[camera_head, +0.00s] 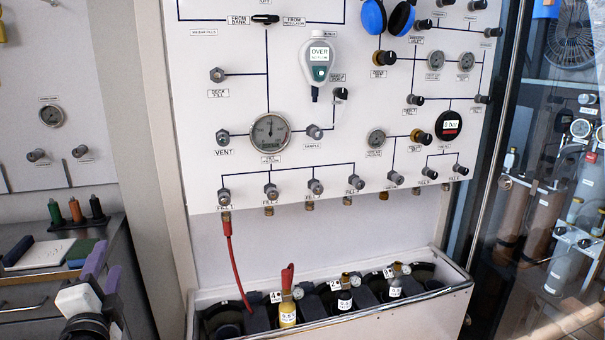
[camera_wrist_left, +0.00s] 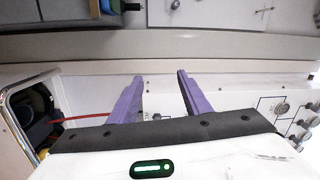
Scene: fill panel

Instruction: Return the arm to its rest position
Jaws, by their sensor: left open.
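My left gripper (camera_head: 103,262) is at the lower left of the head view, with its white and black wrist below it. Its two purple fingers also show in the left wrist view (camera_wrist_left: 160,77); they are apart and nothing is between them. The gripper is to the left of the white fill panel (camera_head: 330,110) and of the cylinder trough (camera_head: 400,306), apart from both in the picture. My right gripper is in neither view.
A red hose (camera_head: 233,265) hangs from the panel's first fill valve into the trough. A yellow cylinder (camera_head: 287,313) and several dark ones stand there. Glass closes off the right side.

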